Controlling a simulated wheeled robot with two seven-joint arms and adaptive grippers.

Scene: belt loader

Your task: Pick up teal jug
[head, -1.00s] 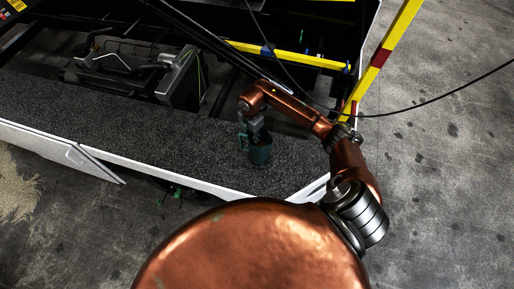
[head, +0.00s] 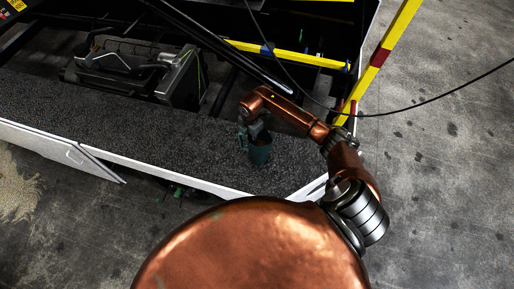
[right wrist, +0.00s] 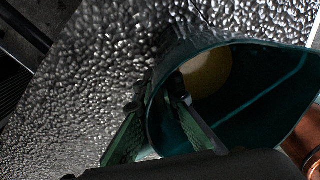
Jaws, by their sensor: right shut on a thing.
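The teal jug (head: 260,150) is at the dark textured deck of the belt loader, near its white front edge, in the head view. In the right wrist view the jug (right wrist: 240,105) shows its open mouth, with something yellowish inside. My right gripper (head: 244,138) is shut on the jug's left side. In the wrist view, one finger of the gripper (right wrist: 160,125) is outside the jug wall and the other is inside the mouth. Whether the jug's base touches the deck is hard to tell. My left gripper is not in view.
The textured deck (head: 130,125) is clear to the left of the jug. Dark machinery (head: 180,80) lies behind it. A yellow and red post (head: 380,60) stands at the right, and a black cable (head: 430,100) crosses there.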

